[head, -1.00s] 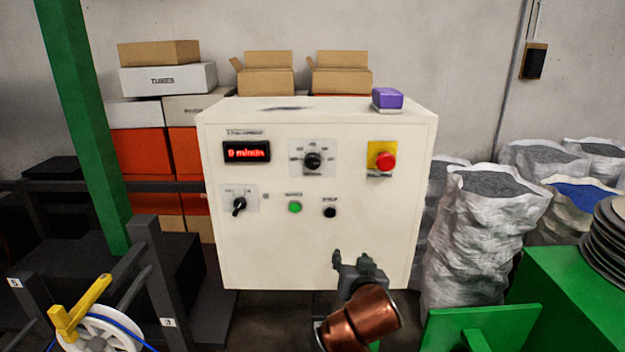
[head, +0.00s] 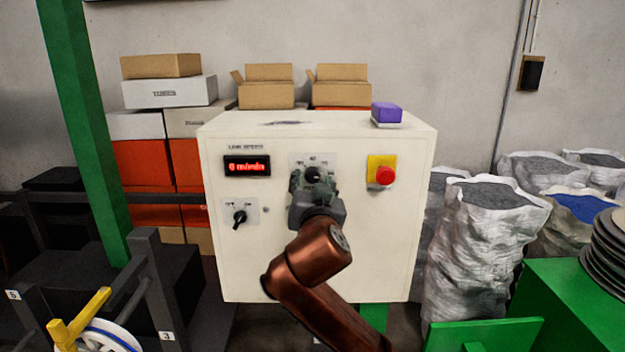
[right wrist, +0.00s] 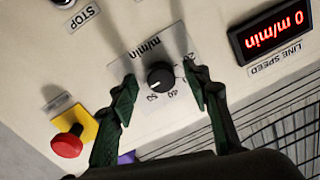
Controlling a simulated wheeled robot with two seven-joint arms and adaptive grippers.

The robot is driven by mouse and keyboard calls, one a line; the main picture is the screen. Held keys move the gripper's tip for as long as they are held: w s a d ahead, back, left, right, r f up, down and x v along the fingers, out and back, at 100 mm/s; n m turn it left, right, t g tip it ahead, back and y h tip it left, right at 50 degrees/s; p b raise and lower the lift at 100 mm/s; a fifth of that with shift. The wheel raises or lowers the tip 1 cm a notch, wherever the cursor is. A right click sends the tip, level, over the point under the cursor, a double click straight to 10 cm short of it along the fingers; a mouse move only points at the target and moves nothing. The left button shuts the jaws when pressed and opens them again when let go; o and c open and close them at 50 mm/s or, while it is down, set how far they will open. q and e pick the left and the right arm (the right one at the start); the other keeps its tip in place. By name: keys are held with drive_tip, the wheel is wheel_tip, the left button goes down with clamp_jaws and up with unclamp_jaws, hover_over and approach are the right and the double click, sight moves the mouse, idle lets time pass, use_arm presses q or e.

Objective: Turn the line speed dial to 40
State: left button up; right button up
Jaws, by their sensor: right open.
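The line speed dial (head: 313,174) is a black knob on a pale scale plate, in the upper middle of the cream control cabinet (head: 225,255). In the right wrist view the dial (right wrist: 160,77) appears between the two fingers. My right gripper (head: 314,183) is in front of the dial, its fingers open on either side. In the right wrist view the right gripper (right wrist: 162,97) shows a gap between each finger and the knob. The red display (head: 247,166) reads 0 m/min, also in the right wrist view (right wrist: 274,29). My left gripper is not in view.
A red emergency button (head: 385,175) on a yellow plate is right of the dial. A black switch (head: 240,217) sits lower left. A purple block (head: 386,112) is on the cabinet top. White sacks (head: 485,240) stand at right. My arm hides the green and stop buttons.

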drive_tip(key=shift+w, duration=0.6)
drive_tip(key=c, duration=1.2)
drive_tip(key=shift+o, duration=0.2)
